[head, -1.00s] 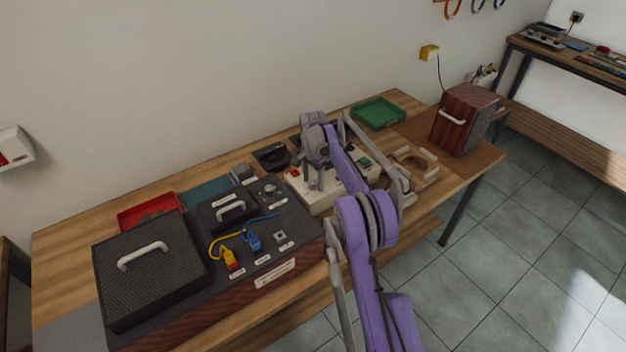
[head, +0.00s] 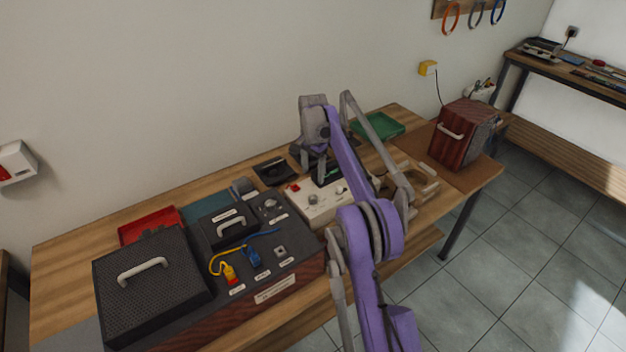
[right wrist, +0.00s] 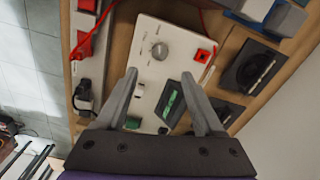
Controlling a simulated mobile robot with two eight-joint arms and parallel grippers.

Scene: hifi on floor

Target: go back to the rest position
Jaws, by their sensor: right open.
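My right gripper (head: 314,172) is open and empty above the cream-white panel box (head: 318,204) on the workbench. In the right wrist view its two fingers (right wrist: 163,92) are spread apart, with the box's panel (right wrist: 150,32) below them. A round grey knob, a red part and a dark piece with a green display (right wrist: 171,101) show on that panel. I cannot tell the exact height of the fingers over it. My left gripper is not in view.
A second bench stands at the far right. The tiled floor in front is clear.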

